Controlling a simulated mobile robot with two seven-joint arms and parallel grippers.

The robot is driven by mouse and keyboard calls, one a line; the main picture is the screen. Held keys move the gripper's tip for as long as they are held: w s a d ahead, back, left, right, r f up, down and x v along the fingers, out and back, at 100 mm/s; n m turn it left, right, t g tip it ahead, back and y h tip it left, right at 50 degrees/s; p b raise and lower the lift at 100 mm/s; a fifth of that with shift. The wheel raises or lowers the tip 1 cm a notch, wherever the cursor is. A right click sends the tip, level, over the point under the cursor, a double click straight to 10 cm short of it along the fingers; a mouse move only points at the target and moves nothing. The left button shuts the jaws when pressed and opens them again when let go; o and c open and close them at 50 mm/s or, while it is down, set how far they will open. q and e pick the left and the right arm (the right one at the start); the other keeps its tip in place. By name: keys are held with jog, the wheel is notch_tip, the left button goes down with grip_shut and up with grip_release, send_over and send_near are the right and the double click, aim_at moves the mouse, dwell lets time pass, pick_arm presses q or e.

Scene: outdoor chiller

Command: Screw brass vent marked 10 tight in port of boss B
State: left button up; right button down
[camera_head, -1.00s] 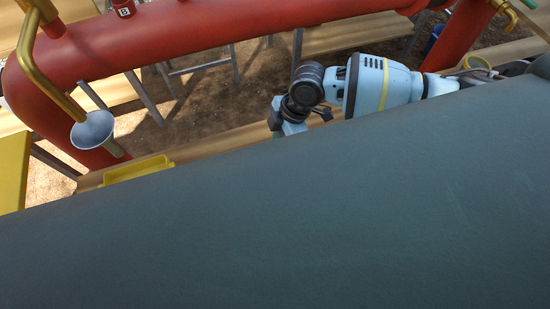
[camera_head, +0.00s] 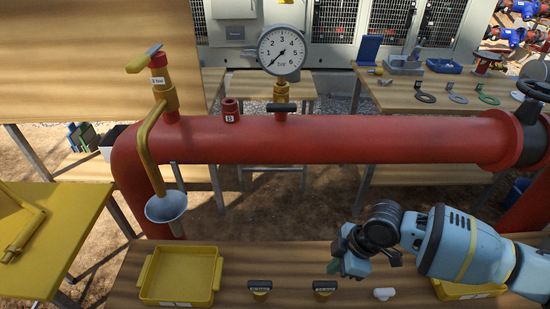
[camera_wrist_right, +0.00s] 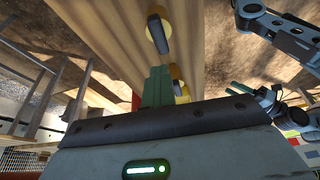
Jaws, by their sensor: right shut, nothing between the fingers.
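Boss B (camera_head: 230,110) is a short red stub with a "B" label on top of the red pipe. Its port faces up and looks empty. Two black-topped pieces, one on the left (camera_head: 260,288) and one on the right (camera_head: 324,288), stand on the front bench; their labels are too small to read. I cannot tell which, if either, is the brass vent marked 10. My right gripper (camera_head: 355,264) is above the bench, right of both; its green fingers (camera_wrist_right: 158,87) are shut and empty. A jointed arm part shows in the right wrist view; its jaws are unclear.
A yellow tray (camera_head: 148,272) is on the bench at left, and a white knob-shaped piece (camera_head: 384,294) lies at right. A pressure gauge (camera_head: 282,51) and a brass valve with a bent pipe and funnel (camera_head: 166,207) flank the boss. A yellow table (camera_head: 50,240) stands left.

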jog(key=d+r+m+t+h, duration=0.2)
jog(key=d+r+m, duration=0.2)
jog(key=r+m, duration=0.4)
jog(key=d+r+m+t+h, duration=0.1)
jog(key=d+r+m, duration=0.3)
jog(key=r+m, duration=0.5)
notch_tip(320, 180, up, 3)
jog(key=shift+w+d+f+t+h, duration=0.2)
jog(key=shift+t+h, duration=0.2)
jog(key=shift+h, duration=0.1)
